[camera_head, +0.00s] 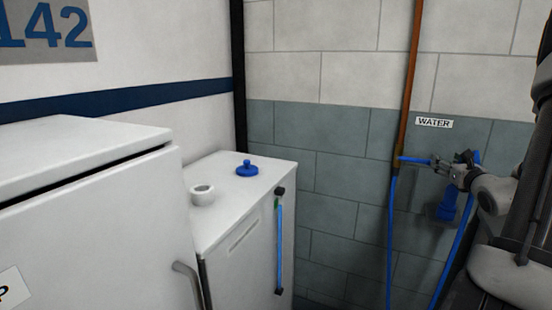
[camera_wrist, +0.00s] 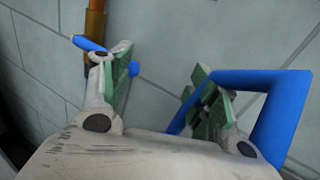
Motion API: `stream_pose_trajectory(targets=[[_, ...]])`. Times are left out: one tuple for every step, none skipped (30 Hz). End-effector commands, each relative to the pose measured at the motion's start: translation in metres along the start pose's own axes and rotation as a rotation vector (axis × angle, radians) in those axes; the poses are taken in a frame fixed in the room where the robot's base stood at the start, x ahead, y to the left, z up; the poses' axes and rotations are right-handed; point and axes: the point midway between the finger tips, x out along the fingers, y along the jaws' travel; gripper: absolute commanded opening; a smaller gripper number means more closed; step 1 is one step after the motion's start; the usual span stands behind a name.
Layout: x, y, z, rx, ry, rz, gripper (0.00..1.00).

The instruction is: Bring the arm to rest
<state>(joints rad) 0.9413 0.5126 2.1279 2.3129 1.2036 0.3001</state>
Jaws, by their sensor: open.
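My gripper (camera_head: 452,168) is at the right of the head view, in front of the tiled wall by the water tap. In the wrist view my gripper (camera_wrist: 163,75) is open, with bare wall between its green-padded fingers. A blue tap lever (camera_head: 415,161) sticks out from the brass fitting (camera_head: 398,161) on the copper pipe. In the wrist view the blue lever (camera_wrist: 88,43) passes behind the left finger; I cannot tell whether they touch. A blue hose (camera_wrist: 284,112) bends behind the right finger. My arm runs off the right edge of the head view.
A white tank unit (camera_head: 230,215) stands in the corner, with an open filler neck (camera_head: 202,195), a loose blue cap (camera_head: 247,169) on top and a blue sight tube (camera_head: 279,245). A white cabinet (camera_head: 100,220) fills the left. A blue hose (camera_head: 390,235) hangs below the pipe.

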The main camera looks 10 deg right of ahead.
Motion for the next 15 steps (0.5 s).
stream_pose_trajectory(targets=[[-0.001, 0.029, 0.013, -0.046, -0.002, 0.075, 0.6], [-0.003, 0.049, 0.02, -0.08, 0.001, 0.129, 0.6], [-0.009, 0.078, 0.029, -0.134, 0.004, 0.21, 0.6], [-0.015, 0.102, 0.036, -0.18, 0.006, 0.277, 0.6], [-0.023, 0.126, 0.042, -0.229, 0.006, 0.346, 0.6], [-0.036, 0.157, 0.05, -0.298, 0.007, 0.44, 0.6], [-0.047, 0.18, 0.054, -0.355, 0.007, 0.511, 0.6], [-0.06, 0.201, 0.058, -0.414, 0.006, 0.583, 0.6], [-0.08, 0.229, 0.061, -0.497, 0.002, 0.682, 0.6], [-0.097, 0.248, 0.064, -0.565, -0.002, 0.757, 0.6], [-0.116, 0.266, 0.065, -0.639, -0.007, 0.835, 0.6], [-0.143, 0.287, 0.065, -0.746, -0.016, 0.941, 0.6], [-0.164, 0.301, 0.064, -0.832, -0.025, 1.022, 0.6], [-0.187, 0.312, 0.062, -0.928, -0.038, 1.105, 0.6], [-0.217, 0.321, 0.059, -1.06, -0.053, 1.21, 0.6]])
